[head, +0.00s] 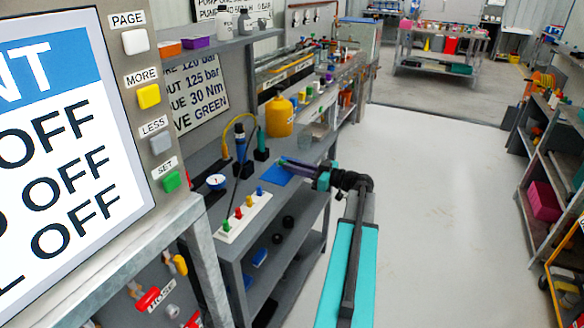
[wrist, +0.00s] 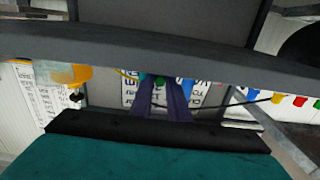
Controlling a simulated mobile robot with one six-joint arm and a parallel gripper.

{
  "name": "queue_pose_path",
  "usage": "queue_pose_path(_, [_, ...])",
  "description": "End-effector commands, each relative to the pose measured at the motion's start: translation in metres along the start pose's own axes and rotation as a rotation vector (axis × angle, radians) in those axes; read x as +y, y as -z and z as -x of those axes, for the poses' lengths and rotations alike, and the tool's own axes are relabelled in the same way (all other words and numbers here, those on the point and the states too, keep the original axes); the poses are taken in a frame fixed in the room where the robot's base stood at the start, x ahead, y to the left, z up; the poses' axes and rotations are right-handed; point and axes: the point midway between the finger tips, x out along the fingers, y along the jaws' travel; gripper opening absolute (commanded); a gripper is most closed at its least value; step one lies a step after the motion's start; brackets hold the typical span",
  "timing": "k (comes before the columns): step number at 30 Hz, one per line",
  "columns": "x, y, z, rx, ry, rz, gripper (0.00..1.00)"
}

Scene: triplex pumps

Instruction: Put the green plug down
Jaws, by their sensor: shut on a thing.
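My gripper (head: 284,161) reaches left over the grey bench, with its purple fingers above the far edge of a blue mat (head: 276,178). In the wrist view my gripper (wrist: 166,92) is shut on a small green plug (wrist: 159,81) at the fingertips. The dark wrist bar hides part of that view. In the head view the held plug is too small to make out.
A white strip (head: 230,235) with several coloured pegs lies on the bench's near part. A gauge (head: 216,182), a dark stand with a yellow hose (head: 228,127) and a yellow jug (head: 279,115) stand nearby.

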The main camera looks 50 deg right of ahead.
Motion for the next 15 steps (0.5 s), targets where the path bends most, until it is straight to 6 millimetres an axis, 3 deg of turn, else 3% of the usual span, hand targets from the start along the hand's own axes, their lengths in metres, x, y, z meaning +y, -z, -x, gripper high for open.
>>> queue_pose_path(15, [-0.0002, -0.0049, -0.0002, 0.001, 0.000, 0.000, 0.00])
